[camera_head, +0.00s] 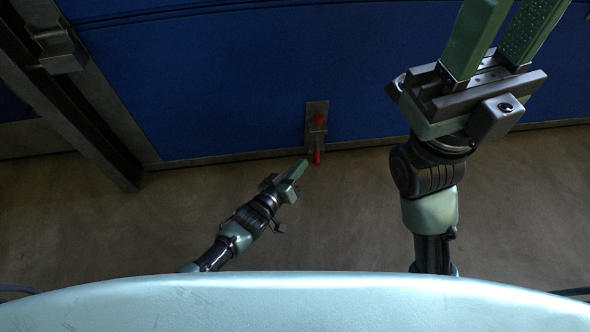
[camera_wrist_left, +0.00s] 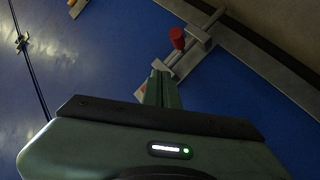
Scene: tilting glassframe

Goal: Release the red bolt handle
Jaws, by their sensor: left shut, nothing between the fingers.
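The red bolt handle (camera_head: 319,119) is on a small grey metal latch plate (camera_head: 312,107) at the bottom of the blue panel. A second red piece (camera_head: 317,157) shows below it, at the panel's lower edge. My left gripper (camera_head: 304,164) is shut and empty, just left of that lower red piece. In the left wrist view the red handle (camera_wrist_left: 177,38) sticks up from the metal bolt, just beyond my shut fingers (camera_wrist_left: 160,75). I cannot tell whether they touch the latch. My right gripper (camera_head: 513,18) is open and empty, raised at the upper right, its fingertips near the picture's top edge.
The blue panel (camera_head: 220,90) has a grey metal bottom rail (camera_head: 230,156). A dark metal frame post (camera_head: 75,110) with a bracket (camera_head: 62,48) stands at the left. The brown floor (camera_head: 350,220) in front is clear.

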